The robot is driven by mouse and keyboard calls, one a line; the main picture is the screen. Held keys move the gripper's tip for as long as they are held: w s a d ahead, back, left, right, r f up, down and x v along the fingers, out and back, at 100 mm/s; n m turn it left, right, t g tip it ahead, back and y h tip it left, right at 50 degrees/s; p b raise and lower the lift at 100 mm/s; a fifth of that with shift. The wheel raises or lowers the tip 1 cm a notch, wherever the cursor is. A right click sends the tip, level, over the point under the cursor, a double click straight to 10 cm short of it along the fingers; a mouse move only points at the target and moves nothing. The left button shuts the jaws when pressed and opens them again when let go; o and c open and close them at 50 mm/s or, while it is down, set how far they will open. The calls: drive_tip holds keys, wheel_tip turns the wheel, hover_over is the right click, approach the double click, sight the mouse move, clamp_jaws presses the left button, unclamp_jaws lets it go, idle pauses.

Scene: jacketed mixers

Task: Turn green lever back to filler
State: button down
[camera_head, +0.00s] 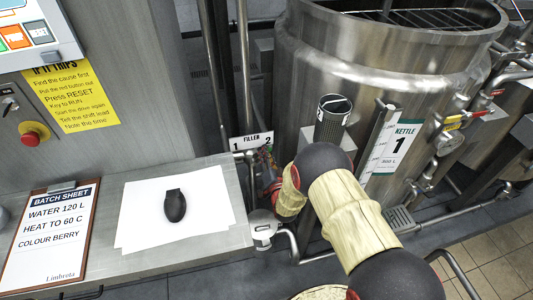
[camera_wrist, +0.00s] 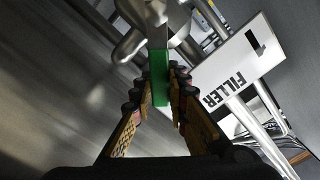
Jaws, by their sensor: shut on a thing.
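The green lever (camera_wrist: 160,78) shows in the wrist view, reaching from a metal valve body (camera_wrist: 165,18) at the top down between my fingertips. My gripper (camera_wrist: 161,92) is shut on the lever, one finger on each side of it. In the head view my gripper (camera_head: 270,184) is beside the pipes under the FILLER sign (camera_head: 251,142), which is marked 1 and 2. The lever is not clear in the head view, where my arm and gripper cover much of that spot. The same sign (camera_wrist: 232,75) is right of the lever in the wrist view.
The steel kettle 1 (camera_head: 390,75) stands behind and right of my arm, with pipes, a gauge (camera_head: 447,141) and valves at its side. A bench (camera_head: 205,250) at left bears a batch sheet (camera_head: 47,240) and a dark object (camera_head: 175,206) on paper.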

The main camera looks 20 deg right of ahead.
drive_tip(key=n, duration=0.1)
drive_tip(key=a+r+n+b, duration=0.1)
drive_tip(key=n, duration=0.1)
drive_tip(key=a+n+b, duration=0.1)
drive_tip(key=shift+a+r, duration=0.2)
drive_tip(key=shift+a, duration=0.05)
drive_tip(key=shift+a+r+n+b, duration=0.15)
drive_tip(key=shift+a+n+b, duration=0.4)
drive_tip(key=shift+n, duration=0.5)
drive_tip(key=shift+a+r+n+b, duration=0.1)
drive_tip(key=shift+a+n+b, duration=0.25)
drive_tip(key=shift+a+n, duration=0.55)
drive_tip(key=shift+d+n, duration=0.15)
drive_tip(key=shift+n, duration=0.1)
drive_tip(key=c, duration=1.8)
unclamp_jaws()
drive_tip(key=shift+o, duration=0.4)
drive_tip(key=s, duration=1.2)
